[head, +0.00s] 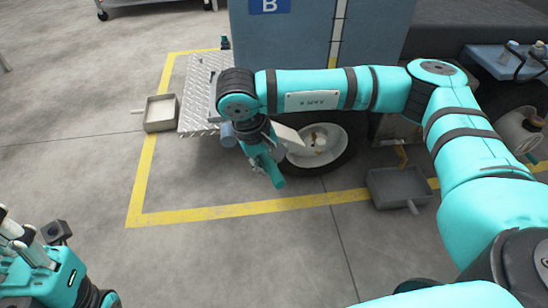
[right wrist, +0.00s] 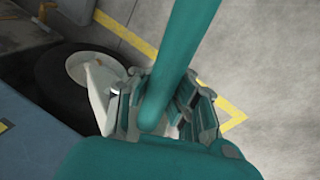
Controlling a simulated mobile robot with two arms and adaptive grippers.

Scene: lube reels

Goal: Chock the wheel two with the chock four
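A dark-tyred wheel with a pale hub (head: 318,142) stands beneath the blue cart; it also shows in the right wrist view (right wrist: 92,70). My right gripper (head: 258,150) reaches down just left of it. In the right wrist view, its fingers (right wrist: 163,105) close around a teal bar (right wrist: 180,50). I cannot tell whether the wedge touches the tyre. No number is readable on either. My left gripper (head: 22,238) is low at the left, empty, fingers apart.
The blue cart (head: 300,40), marked B, has a treadplate step (head: 198,105). A grey tray (head: 160,113) lies left of it and another tray (head: 398,188) right of the wheel. A yellow floor line (head: 240,208) runs in front. Open concrete lies nearer me.

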